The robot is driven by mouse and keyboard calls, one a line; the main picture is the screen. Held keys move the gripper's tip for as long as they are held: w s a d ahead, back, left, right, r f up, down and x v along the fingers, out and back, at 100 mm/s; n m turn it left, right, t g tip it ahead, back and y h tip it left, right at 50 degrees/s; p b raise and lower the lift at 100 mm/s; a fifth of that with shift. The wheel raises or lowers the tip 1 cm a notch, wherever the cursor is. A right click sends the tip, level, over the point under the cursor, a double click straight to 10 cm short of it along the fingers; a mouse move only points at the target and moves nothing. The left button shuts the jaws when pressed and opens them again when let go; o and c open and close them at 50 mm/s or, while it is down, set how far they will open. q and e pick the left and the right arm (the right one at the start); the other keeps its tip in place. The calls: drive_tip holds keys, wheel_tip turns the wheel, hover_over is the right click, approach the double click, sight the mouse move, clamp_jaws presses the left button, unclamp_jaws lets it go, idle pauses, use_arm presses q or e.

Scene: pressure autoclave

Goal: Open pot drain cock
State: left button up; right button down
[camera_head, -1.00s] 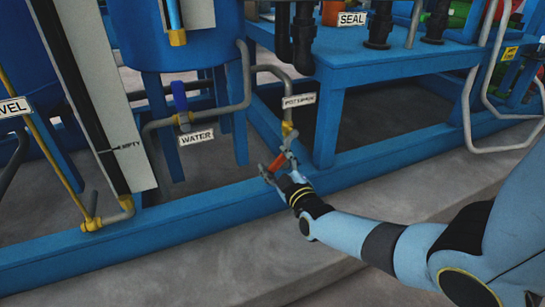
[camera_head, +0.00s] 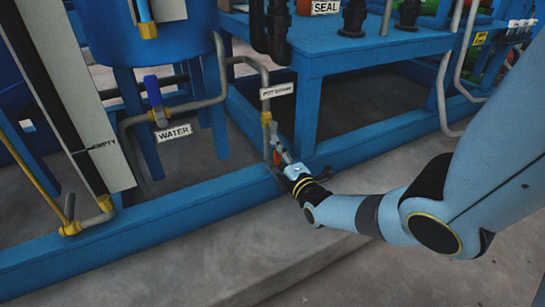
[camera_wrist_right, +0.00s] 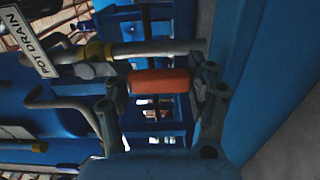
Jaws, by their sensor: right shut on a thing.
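The pot drain cock has a red-orange handle (camera_wrist_right: 160,82), which lies between the two fingers of my right gripper (camera_wrist_right: 163,88) in the right wrist view. The gripper is shut on it. In the head view the handle (camera_head: 278,155) is mostly hidden by my right gripper (camera_head: 281,158). The yellow cock body (camera_head: 266,118) sits on a grey pipe under the pot drain label (camera_head: 276,90); the label also shows in the wrist view (camera_wrist_right: 28,42). My left gripper is not in view.
A blue-handled water valve (camera_head: 153,92) with its WATER label (camera_head: 174,132) is to the left. A blue frame rail (camera_head: 180,196) runs below the pipes. A blue stand (camera_head: 309,110) is just right of the cock. Concrete floor lies in front.

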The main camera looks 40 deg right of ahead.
drive_tip(key=shift+s+d+f+n, duration=0.15)
drive_tip(key=shift+n, duration=0.15)
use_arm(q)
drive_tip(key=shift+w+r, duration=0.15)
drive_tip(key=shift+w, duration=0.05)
use_arm(e)
drive_tip(key=c, duration=0.8)
unclamp_jaws()
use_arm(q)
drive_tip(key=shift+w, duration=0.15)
use_arm(e)
drive_tip(key=shift+o, duration=0.6)
drive_tip(key=shift+s, duration=0.3)
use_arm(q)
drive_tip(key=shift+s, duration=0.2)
use_arm(e)
drive_tip(key=v, duration=1.1)
drive_tip(key=shift+s, duration=0.15)
